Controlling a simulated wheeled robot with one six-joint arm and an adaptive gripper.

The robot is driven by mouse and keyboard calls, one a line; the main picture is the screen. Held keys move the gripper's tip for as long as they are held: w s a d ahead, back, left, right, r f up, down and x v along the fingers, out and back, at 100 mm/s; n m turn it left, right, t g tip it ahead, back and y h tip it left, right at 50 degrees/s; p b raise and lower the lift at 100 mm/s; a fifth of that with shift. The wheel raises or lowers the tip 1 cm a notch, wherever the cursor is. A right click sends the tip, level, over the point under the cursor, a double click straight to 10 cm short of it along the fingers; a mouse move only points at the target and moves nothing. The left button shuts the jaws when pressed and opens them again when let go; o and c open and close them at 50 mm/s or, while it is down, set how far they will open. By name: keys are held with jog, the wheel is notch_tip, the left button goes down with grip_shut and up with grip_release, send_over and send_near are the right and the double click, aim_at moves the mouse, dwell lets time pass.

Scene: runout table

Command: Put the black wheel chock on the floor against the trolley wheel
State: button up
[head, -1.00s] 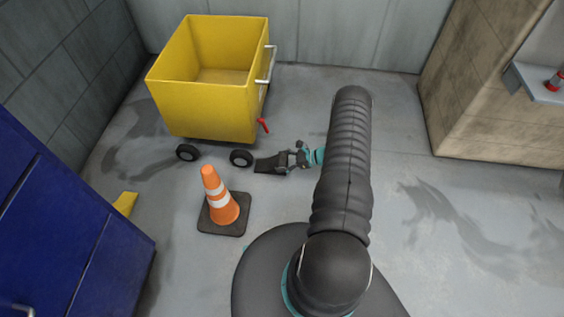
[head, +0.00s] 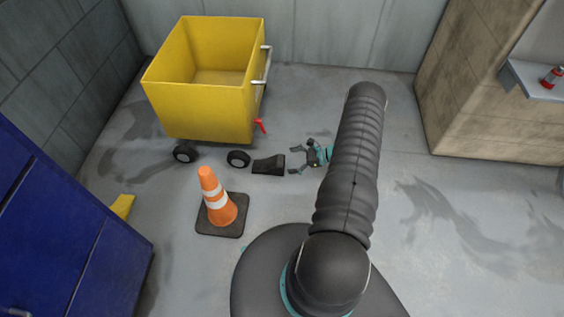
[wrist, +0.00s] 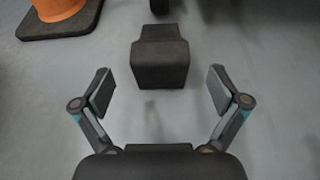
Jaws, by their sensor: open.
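The black wheel chock (head: 268,165) lies on the floor just right of the trolley's near right wheel (head: 238,158), its low end toward the wheel. From the head view I cannot tell whether they touch. The yellow trolley (head: 208,112) stands by the back wall. My gripper (head: 293,162) is open and empty, to the right of the chock and apart from it. In the wrist view the chock (wrist: 160,62) sits ahead, beyond and between the open fingers (wrist: 160,90), with the dark wheel (wrist: 159,6) past it at the top edge.
An orange and white cone (head: 217,197) on a black base stands in front of the trolley, left of the chock. A blue cabinet (head: 70,215) is at left, with a yellow object (head: 123,205) beside it. Floor to the right is clear.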

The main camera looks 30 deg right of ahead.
jog(key=v, duration=0.6)
jog(key=w+a+r+n+g+h, duration=0.1)
jog(key=w+a+r+n+g, duration=0.15)
jog(key=r, duration=0.65)
jog(key=w+a+r+n+g, duration=0.2)
jog(key=r+n, duration=0.2)
jog(key=r, duration=0.6)
jog(key=s+a+r+n+g+h, duration=0.1)
jog(key=s+a+r+n+h, duration=0.15)
jog(key=a+r, duration=0.45)
jog(key=s+a+r+n+g+h, duration=0.15)
jog(key=r+n, duration=0.25)
jog(key=r, duration=0.6)
jog(key=s+a+r+n+t+h, duration=0.1)
jog(key=s+a+r+n+h, duration=0.1)
jog(key=s+a+r+n, duration=0.3)
jog(key=s+a+r+n+h, duration=0.1)
jog(key=s+a+r, duration=0.25)
jog(key=r, duration=0.45)
jog(key=s+a+r+n+t+h, duration=0.1)
jog(key=s+a+r+n+t, duration=0.1)
jog(key=s, duration=0.5)
jog(key=s+a+r+n+t+h, duration=0.2)
jog(key=s+r+n, duration=0.1)
jog(key=s, duration=0.4)
jog(key=shift+r+n, duration=0.4)
